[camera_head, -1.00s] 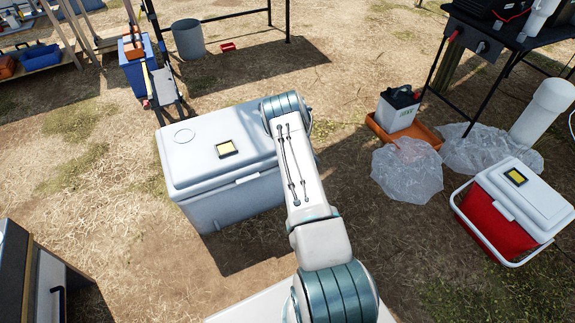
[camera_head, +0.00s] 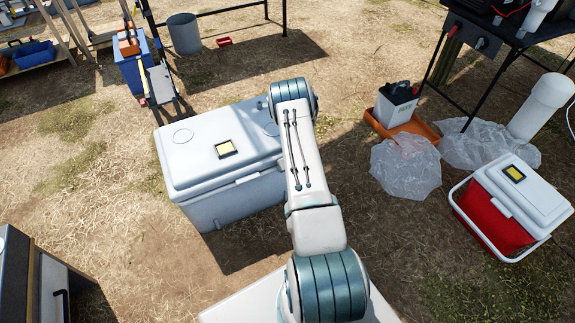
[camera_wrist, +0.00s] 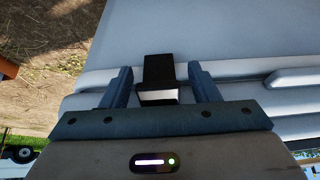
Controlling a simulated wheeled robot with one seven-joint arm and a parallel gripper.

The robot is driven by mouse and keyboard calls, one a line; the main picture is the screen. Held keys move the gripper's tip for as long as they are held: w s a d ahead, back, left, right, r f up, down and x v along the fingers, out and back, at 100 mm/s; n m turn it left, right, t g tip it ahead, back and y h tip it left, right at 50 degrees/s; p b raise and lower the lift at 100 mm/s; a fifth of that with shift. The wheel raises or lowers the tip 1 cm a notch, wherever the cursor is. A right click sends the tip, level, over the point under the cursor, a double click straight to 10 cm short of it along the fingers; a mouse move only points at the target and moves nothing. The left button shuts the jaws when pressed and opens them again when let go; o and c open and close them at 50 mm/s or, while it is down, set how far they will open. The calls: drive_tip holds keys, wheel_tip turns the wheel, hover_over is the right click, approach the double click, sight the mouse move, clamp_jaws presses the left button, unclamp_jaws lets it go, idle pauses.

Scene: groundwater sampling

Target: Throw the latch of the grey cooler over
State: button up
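The grey cooler (camera_head: 225,165) stands on the dry ground with its lid down. A yellow-and-black label sits on its lid, and my arm hides part of its right side. In the wrist view the cooler (camera_wrist: 240,40) fills the upper right. A dark latch (camera_wrist: 158,72) with a pale lower end shows at the lid's edge. My gripper (camera_wrist: 158,80) is open, with one finger on each side of the latch. Whether the fingers touch it cannot be told. The gripper is hidden in the head view.
A red cooler with a white lid (camera_head: 495,222) stands at the right. Clear plastic sheeting (camera_head: 405,166) and a battery in an orange tray (camera_head: 420,130) lie behind it. A blue bin (camera_head: 140,75) stands at the back left. Bare ground lies left of the grey cooler.

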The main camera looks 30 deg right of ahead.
drive_tip(key=shift+d, duration=0.1)
drive_tip(key=shift+r, duration=0.25)
drive_tip(key=p+v, duration=0.2)
drive_tip(key=v, duration=1.1)
drive_tip(key=shift+s, duration=0.2)
drive_tip(key=shift+r, duration=0.1)
